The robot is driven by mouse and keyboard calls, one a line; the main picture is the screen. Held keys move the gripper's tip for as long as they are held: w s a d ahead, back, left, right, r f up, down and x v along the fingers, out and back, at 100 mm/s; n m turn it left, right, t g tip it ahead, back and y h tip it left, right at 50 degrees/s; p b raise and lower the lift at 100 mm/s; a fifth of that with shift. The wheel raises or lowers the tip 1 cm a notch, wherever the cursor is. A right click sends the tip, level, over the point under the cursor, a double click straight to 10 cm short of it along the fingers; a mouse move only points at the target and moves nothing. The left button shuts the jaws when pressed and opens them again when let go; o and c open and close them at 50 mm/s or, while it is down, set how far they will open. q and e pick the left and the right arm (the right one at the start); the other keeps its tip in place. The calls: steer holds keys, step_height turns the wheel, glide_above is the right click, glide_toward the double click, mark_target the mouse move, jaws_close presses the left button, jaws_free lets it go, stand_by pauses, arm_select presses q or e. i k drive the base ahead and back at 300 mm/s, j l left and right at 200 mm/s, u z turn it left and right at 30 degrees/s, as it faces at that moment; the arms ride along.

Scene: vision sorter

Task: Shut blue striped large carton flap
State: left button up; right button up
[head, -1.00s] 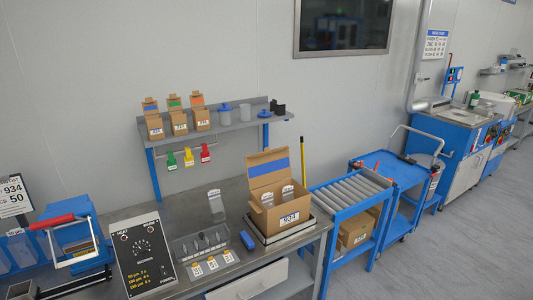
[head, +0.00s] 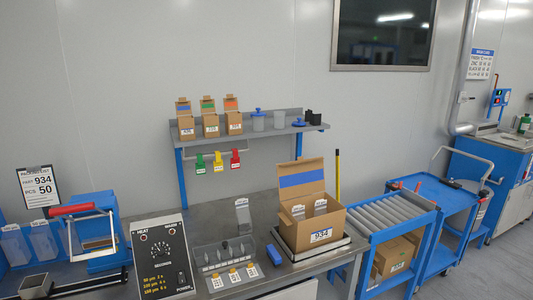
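The large carton (head: 314,228) is a brown cardboard box labelled 934. It sits on a dark scale-like platform (head: 343,246) at the right end of the steel bench. Its flap (head: 301,179) carries a blue stripe and stands up open at the back. Clear bags (head: 320,206) show inside the carton's opening. Neither of my grippers is in the head view.
A roller conveyor (head: 392,212) and a blue cart (head: 455,196) stand right of the bench. A shelf (head: 252,129) with three small cartons is behind. A blue object (head: 274,254), a clear tray (head: 224,256) and a heat control box (head: 163,255) lie left of the carton.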

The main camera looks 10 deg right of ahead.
mark_target(301, 178)
steer(key=i+l+u, duration=0.3)
steer(key=l, duration=0.3)
steer(key=i+l+u, duration=0.15)
steer(key=l, duration=0.2)
steer(key=i+l+u, duration=0.2)
steer(key=l+u, duration=0.15)
steer(key=l, duration=0.3)
steer(key=i, duration=0.05)
